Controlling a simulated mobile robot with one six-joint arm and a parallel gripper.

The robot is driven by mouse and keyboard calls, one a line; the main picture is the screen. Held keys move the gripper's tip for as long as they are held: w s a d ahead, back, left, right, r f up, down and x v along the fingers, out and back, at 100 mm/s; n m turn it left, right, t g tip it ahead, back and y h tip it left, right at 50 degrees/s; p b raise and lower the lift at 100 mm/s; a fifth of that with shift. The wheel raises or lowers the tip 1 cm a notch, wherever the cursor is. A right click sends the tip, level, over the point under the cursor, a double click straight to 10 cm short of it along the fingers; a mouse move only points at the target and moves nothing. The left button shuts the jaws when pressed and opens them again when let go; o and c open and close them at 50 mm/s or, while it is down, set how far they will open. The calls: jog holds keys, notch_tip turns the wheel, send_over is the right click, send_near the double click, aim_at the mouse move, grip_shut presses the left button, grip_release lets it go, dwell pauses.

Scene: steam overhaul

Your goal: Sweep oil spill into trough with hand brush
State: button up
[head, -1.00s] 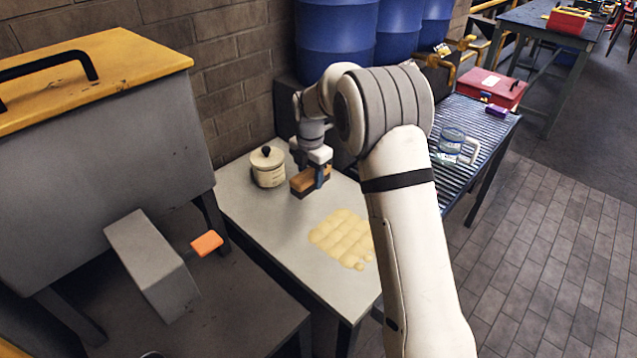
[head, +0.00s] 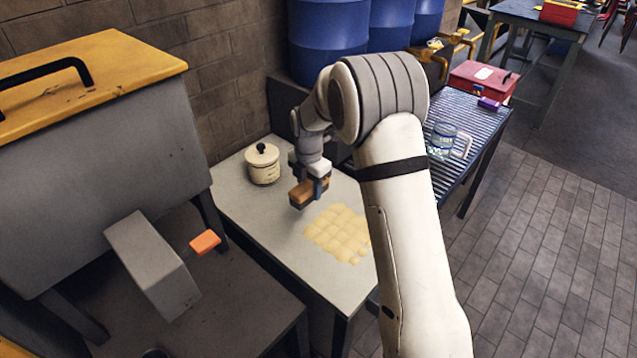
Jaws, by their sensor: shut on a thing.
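My gripper (head: 316,184) is shut on the hand brush, a brown block (head: 303,195). It holds the brush low over the pale table (head: 262,225), at the far edge of the spill. Whether the bristles touch the table is hard to tell. The oil spill (head: 338,234) is a pale yellow patch of rounded lumps on the table; my arm stands close to its right side and may hide part of it. I cannot make out a trough for certain.
A cream lidded jar (head: 262,167) stands on the table left of the brush. A grey machine with a yellow top (head: 95,65) and an orange-ended lever (head: 205,242) is at left. Blue drums (head: 330,40) stand behind. A slatted table (head: 470,125) with a glass mug (head: 442,140) is at right.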

aim_at(336, 233)
jog(key=shift+s+d+f, duration=0.1)
jog(key=shift+s+f, duration=0.2)
jog(key=shift+f, duration=0.15)
jog(key=shift+f+b, duration=1.8)
jog(key=shift+f, duration=0.9)
jog(key=shift+f+b, duration=0.35)
jog(key=shift+f, duration=0.25)
jog(key=shift+s+d+r, duration=0.15)
jog(key=shift+s+d, duration=0.85)
jog(key=shift+d, duration=0.05)
jog(key=shift+s+d+f+b, duration=0.15)
jog(key=shift+s+d+b, duration=0.3)
jog(key=shift+s+d, duration=0.7)
jog(key=shift+s+d+f+b, duration=0.15)
jog(key=shift+s+d+b, duration=0.25)
jog(key=shift+s+d, duration=0.75)
jog(key=shift+s+d+r, duration=0.15)
jog(key=shift+s+d, duration=0.85)
jog(key=shift+s, duration=0.05)
jog(key=shift+s+d+r, duration=0.1)
jog(key=shift+s+d, duration=0.9)
jog(key=shift+s+d+b, duration=0.6)
jog(key=shift+s+d, duration=2.45)
jog(key=shift+d, duration=0.1)
jog(key=shift+s+d+f, duration=0.25)
jog(key=shift+s+d, duration=0.15)
jog(key=shift+s, duration=0.1)
